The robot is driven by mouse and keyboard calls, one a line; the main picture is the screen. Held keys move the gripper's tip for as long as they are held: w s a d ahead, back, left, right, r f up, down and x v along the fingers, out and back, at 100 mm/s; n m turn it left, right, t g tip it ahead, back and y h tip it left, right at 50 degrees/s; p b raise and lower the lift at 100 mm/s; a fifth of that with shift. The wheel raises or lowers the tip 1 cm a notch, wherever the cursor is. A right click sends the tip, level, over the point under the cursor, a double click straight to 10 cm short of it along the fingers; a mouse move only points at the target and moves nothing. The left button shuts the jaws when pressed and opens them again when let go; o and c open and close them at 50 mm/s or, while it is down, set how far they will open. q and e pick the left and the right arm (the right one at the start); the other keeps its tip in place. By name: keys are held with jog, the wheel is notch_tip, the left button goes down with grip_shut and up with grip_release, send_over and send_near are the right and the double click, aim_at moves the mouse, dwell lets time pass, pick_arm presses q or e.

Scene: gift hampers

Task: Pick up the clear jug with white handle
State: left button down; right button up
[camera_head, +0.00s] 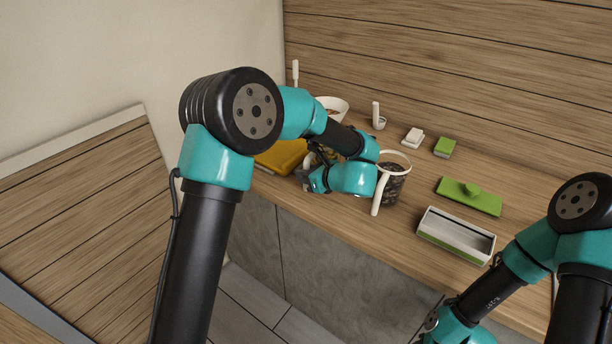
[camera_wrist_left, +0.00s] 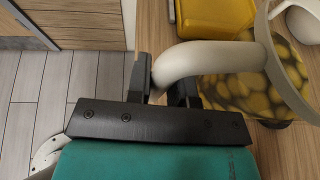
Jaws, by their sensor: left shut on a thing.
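In the left wrist view, a clear jug (camera_wrist_left: 242,92) with yellow-brown rounded contents stands upright, with its thick white handle (camera_wrist_left: 182,60) towards my gripper. My left gripper (camera_wrist_left: 163,85) is shut on that handle, with one finger on each side of it. In the head view my left gripper (camera_head: 308,176) is at the counter's front, and its wrist and forearm hide most of this jug. A second clear jug (camera_head: 395,185) with a white handle and dark contents stands to the right of my left wrist. My right arm is at the lower right; its fingers are out of view.
A yellow container (camera_head: 280,157) lies close to the held jug. A white bowl (camera_head: 334,104) is behind my forearm. A grey-and-green tray (camera_head: 430,232), a green board (camera_head: 485,202) and small blocks (camera_head: 413,137) are on the right. The counter's front edge is close.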

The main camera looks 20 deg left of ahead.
pick_arm(q)
jog(key=s+d, duration=0.2)
jog(key=s, duration=0.5)
jog(key=s+d+r, duration=0.1)
jog(key=s+d, duration=0.1)
jog(key=s, duration=0.5)
jog(key=shift+s+r, duration=0.2)
jog(key=shift+r, duration=0.05)
dwell(1.9)
